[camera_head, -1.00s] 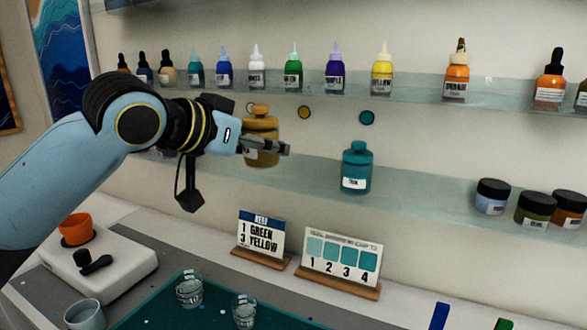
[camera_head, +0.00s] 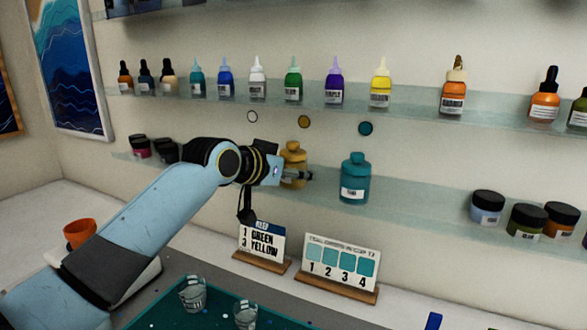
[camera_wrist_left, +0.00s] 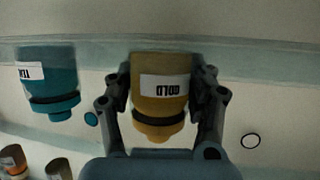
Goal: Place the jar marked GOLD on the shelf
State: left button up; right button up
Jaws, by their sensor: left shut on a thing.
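The gold jar (camera_head: 293,153) is upright at the lower glass shelf (camera_head: 420,200), left of the teal jar (camera_head: 355,178). My left gripper (camera_head: 300,176) is shut on it, and the arm partly hides it in the head view. In the left wrist view the gold jar (camera_wrist_left: 160,92) appears upside down between both fingers (camera_wrist_left: 160,110), its label reading GOLD. The teal jar (camera_wrist_left: 48,82) stands beside it, apart. Whether the gold jar's base touches the shelf, I cannot tell. My right gripper is not in view.
Dots in white, gold (camera_head: 304,121) and teal (camera_head: 365,128) mark the wall above the lower shelf. Bottles line the upper shelf (camera_head: 420,112). Dark-lidded jars (camera_head: 527,222) stand at the lower right. Two cards (camera_head: 340,262) and clear cups (camera_head: 193,294) are below.

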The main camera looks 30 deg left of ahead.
pick_arm(q)
jog(key=shift+w, duration=0.15)
jog(key=shift+f, duration=0.1)
jog(key=shift+f, duration=0.1)
jog(key=o, duration=1.5)
jog(key=shift+c, duration=0.2)
